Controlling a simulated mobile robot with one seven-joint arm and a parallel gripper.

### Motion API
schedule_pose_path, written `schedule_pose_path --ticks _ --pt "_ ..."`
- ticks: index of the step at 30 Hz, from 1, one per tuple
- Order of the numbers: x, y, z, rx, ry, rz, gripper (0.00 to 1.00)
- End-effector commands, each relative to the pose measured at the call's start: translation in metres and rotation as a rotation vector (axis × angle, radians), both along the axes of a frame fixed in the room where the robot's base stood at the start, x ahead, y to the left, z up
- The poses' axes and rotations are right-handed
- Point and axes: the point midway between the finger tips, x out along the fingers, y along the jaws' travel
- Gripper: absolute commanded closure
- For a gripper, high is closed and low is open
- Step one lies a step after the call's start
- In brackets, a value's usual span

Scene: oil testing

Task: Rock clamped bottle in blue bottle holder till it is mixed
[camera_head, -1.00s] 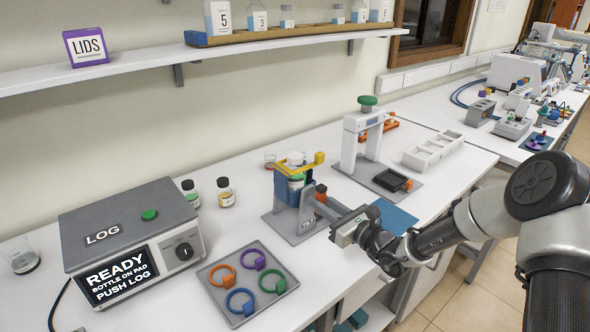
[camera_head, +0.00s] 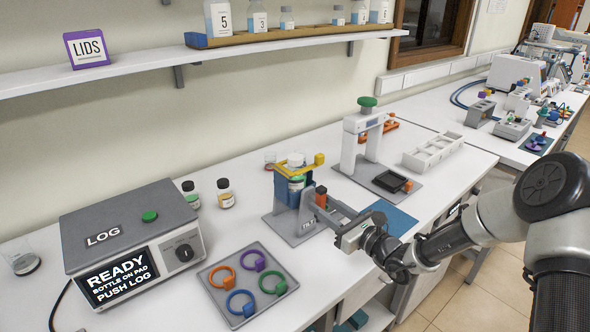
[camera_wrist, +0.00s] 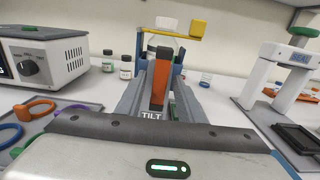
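The blue bottle holder (camera_head: 283,191) stands on a grey stand (camera_head: 303,234) at the table's middle. A clear bottle with a white cap (camera_head: 296,160) sits in it under a yellow clamp bar (camera_head: 304,167). In the wrist view the bottle (camera_wrist: 160,45) shows behind the orange handle (camera_wrist: 160,78), with the yellow clamp end (camera_wrist: 198,29) above. My gripper (camera_head: 322,200) has its fingers on both sides of the orange handle and appears shut on it. A TILT label (camera_wrist: 152,115) shows below the handle. The liquid inside is too small to judge.
A LOG device (camera_head: 130,240) stands at left, with a ring tray (camera_head: 262,312) in front of it. Two small bottles (camera_head: 225,193) stand behind the ring tray. A white press frame (camera_head: 349,150) stands right of the holder. A blue mat (camera_head: 400,220) lies near the table's front edge.

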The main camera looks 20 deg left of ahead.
Motion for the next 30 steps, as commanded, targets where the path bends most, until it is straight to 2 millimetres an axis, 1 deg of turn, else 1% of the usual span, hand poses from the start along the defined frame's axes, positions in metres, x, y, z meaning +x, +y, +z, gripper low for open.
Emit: schedule_pose_path --ticks 1,10,15,19,30 --pt "-0.003 -0.006 0.002 0.000 0.000 -0.002 0.66" --pt "-0.021 -0.038 0.001 -0.001 0.000 -0.003 0.66" --pt "-0.029 -0.050 0.001 0.000 -0.001 -0.001 0.66" --pt "-0.031 -0.053 0.001 0.001 -0.001 0.000 0.66" --pt "-0.032 -0.053 0.002 -0.001 -0.004 0.003 0.66"
